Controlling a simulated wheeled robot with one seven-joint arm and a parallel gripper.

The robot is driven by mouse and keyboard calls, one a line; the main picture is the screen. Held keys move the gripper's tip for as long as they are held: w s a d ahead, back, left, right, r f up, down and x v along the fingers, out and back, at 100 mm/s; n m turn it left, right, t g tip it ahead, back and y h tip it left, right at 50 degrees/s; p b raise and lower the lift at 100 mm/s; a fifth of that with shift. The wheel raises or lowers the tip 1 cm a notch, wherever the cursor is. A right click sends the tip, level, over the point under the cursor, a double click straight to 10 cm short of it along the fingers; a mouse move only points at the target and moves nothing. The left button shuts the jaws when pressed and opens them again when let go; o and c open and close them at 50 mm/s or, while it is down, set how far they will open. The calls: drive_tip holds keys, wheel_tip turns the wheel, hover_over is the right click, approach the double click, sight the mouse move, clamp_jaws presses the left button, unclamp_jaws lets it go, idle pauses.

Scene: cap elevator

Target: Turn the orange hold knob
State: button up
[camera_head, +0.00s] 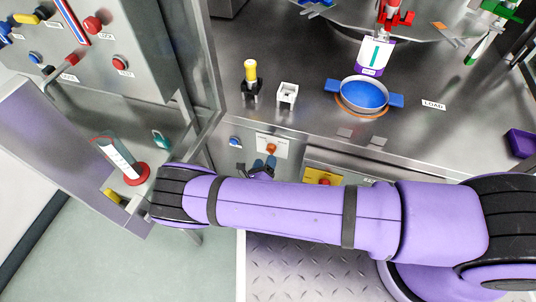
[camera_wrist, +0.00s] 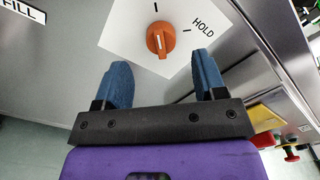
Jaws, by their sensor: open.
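The orange hold knob (camera_wrist: 160,38) sits on a white plate (camera_wrist: 185,22) printed HOLD, upper middle in the wrist view. Its ridge is nearly upright in that picture, and short black marks stand around it. In the head view the knob (camera_head: 271,149) is small on the front panel below the table edge. My gripper (camera_wrist: 164,82) is open and empty, its two blue fingers apart on either side below the knob, not touching it. In the head view my gripper (camera_head: 264,163) shows just below the knob, partly hidden by my purple arm.
A yellow plate with a red button (camera_head: 323,177) is to the right on the panel, and a blue button (camera_head: 235,142) to the left. A blue bowl (camera_head: 363,95) and a yellow-topped post (camera_head: 250,77) stand on the metal table. An open cabinet door (camera_head: 60,150) is at left.

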drive_tip(key=v, duration=0.5)
drive_tip(key=shift+s+a, duration=0.15)
drive_tip(key=shift+s, duration=0.2)
drive_tip(key=w+d+r+m+g+h, duration=0.25)
drive_tip(key=w+r+m+g, duration=0.35)
drive_tip(key=r, duration=0.5)
drive_tip(key=w+d+r+m+g+h, duration=0.1)
drive_tip(key=r+m+g+h, duration=0.25)
drive_tip(key=r+m, duration=0.6)
drive_tip(key=d+r+m+g+y, duration=0.1)
drive_tip(key=d+r+m+g, duration=0.35)
drive_tip(key=r, duration=0.65)
drive_tip(key=d+r+m+g+y, duration=0.2)
drive_tip(key=d+r+m, duration=0.4)
drive_tip(key=r, duration=0.5)
drive_tip(key=s+d+r+m+y, duration=0.35)
drive_tip(key=s+d+r, duration=0.2)
drive_tip(key=r, duration=0.25)
drive_tip(key=s+d+r+m+y, duration=0.3)
drive_tip(key=s+d+r+m, duration=0.1)
drive_tip(key=d+r, duration=0.35)
drive_tip(key=s+d+r+m+t+y, duration=0.1)
drive_tip(key=s+d+r+m+t, duration=0.1)
drive_tip(key=s+r+m, duration=0.2)
drive_tip(key=s+d+r+m+t+y, duration=0.1)
drive_tip(key=s+r+m, duration=0.3)
drive_tip(key=s, duration=0.6)
drive_tip(key=shift+d+t+y, duration=0.35)
drive_tip(key=shift+d+t, duration=0.25)
drive_tip(key=shift+d, duration=0.05)
